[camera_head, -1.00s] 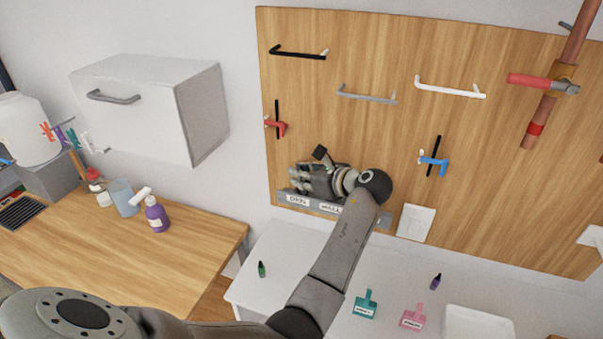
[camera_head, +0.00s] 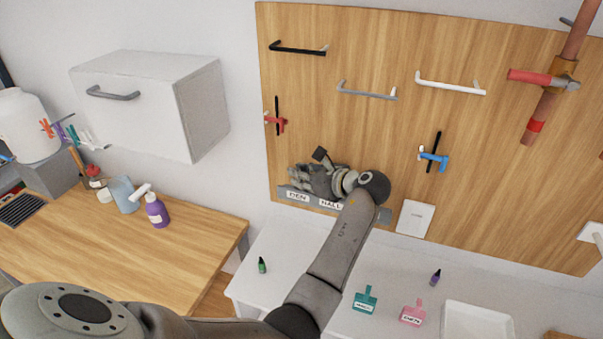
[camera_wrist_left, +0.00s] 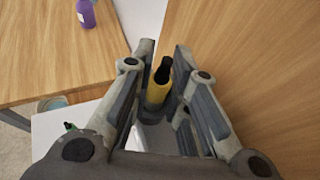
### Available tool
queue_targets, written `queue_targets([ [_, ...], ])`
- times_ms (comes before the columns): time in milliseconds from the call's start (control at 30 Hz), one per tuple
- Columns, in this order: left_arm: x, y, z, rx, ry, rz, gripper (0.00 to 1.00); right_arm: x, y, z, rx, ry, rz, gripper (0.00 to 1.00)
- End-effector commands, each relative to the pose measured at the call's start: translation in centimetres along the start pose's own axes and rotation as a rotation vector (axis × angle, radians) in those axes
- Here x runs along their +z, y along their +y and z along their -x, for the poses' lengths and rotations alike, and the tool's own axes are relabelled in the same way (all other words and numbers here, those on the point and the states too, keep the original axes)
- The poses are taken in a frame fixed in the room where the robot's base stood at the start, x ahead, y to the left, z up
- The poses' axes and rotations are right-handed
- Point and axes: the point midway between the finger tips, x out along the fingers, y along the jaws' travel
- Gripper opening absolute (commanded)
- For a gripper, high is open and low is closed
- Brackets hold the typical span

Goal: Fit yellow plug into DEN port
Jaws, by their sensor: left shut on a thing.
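My left gripper (camera_head: 312,178) is at the lower left of the wooden wall board, just above the DEN label (camera_head: 298,197) on a grey strip (camera_head: 384,216). In the left wrist view the fingers are shut on the yellow plug (camera_wrist_left: 158,93), whose black end (camera_wrist_left: 163,70) points away from the camera. The plug cannot be made out in the head view. The DEN port is hidden by my gripper, so I cannot tell whether the plug touches it. The HALL label (camera_head: 330,204) is to the right of DEN. My right gripper is not in view.
Red (camera_head: 276,121) and blue (camera_head: 434,158) handled fixtures and several bar handles stick out from the board. A white plate (camera_head: 415,217) is right of the strip. A white counter below holds small bottles, a teal tool (camera_head: 365,300) and a pink tool (camera_head: 412,313).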

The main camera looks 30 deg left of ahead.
Motion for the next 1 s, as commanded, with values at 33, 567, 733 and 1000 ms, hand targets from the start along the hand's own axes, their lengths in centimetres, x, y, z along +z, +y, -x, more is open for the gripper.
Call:
queue_targets([
  [33,-0.1,0.0,-0.1,0.000,0.000,-0.001,0.03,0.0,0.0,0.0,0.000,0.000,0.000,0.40],
  [567,-1.1,0.1,-0.4,0.003,0.003,-0.003,0.39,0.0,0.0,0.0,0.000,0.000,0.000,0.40],
  [733,-1.3,0.2,-0.5,0.006,0.007,-0.005,0.41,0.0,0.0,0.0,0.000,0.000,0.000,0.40],
  [1000,-1.5,0.2,-0.5,0.008,0.011,-0.007,0.41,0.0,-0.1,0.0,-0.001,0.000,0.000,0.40],
])
